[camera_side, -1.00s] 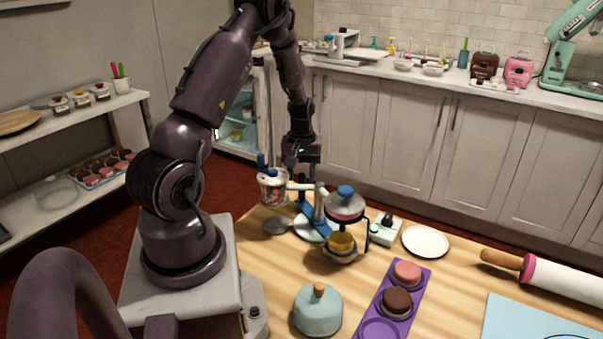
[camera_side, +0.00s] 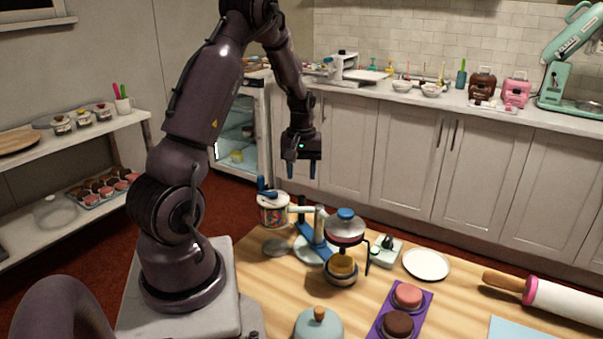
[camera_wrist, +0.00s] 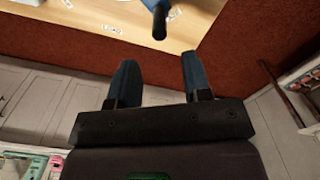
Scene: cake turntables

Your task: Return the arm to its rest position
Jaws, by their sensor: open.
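My gripper (camera_side: 302,170) hangs above the far edge of the wooden table (camera_side: 262,303), in front of the cabinets. Its two blue fingers point down and stand apart with nothing between them. In the wrist view the open fingers of my gripper (camera_wrist: 158,82) show over the red floor (camera_wrist: 235,50), with the table edge beyond them. Below it in the side view stands the turntable device (camera_side: 318,240), with blue and white arms.
A purple tray (camera_side: 378,332) with a pink and a brown cake, a blue-grey lidded dome (camera_side: 319,326), a white plate (camera_side: 426,263) and a rolling pin (camera_side: 560,303) occupy the table. Shelves (camera_side: 75,135) stand at left. The air around my gripper is clear.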

